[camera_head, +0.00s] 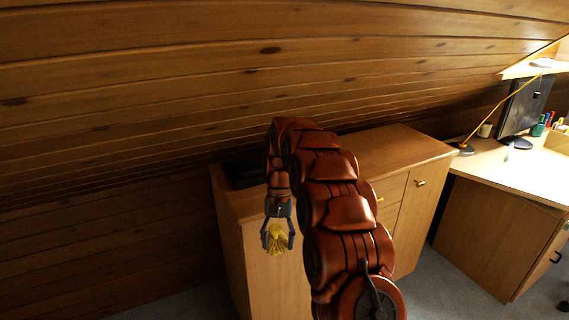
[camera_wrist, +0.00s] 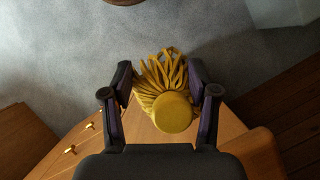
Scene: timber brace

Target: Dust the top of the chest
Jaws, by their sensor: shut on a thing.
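The chest (camera_head: 398,150) is a light wooden cabinet with doors and small brass handles, standing under the sloped plank ceiling. My gripper (camera_head: 278,236) points down in front of the chest's left part. It is shut on a yellow duster (camera_head: 278,241) with stringy strands. In the wrist view, the duster (camera_wrist: 173,112) sits between the two fingers, its round yellow end facing the camera and its strands fanning out beyond. The chest's wood (camera_wrist: 70,152) shows below it, with grey floor beyond. My arm hides the middle of the chest top. I cannot tell whether the duster touches the chest.
A dark object (camera_head: 245,172) lies at the chest top's left back. The low plank ceiling (camera_head: 200,90) slopes down behind the chest. A desk (camera_head: 500,165) with a monitor (camera_head: 525,105) and a lamp (camera_head: 466,148) stands at right. Grey carpet (camera_head: 425,288) lies in front.

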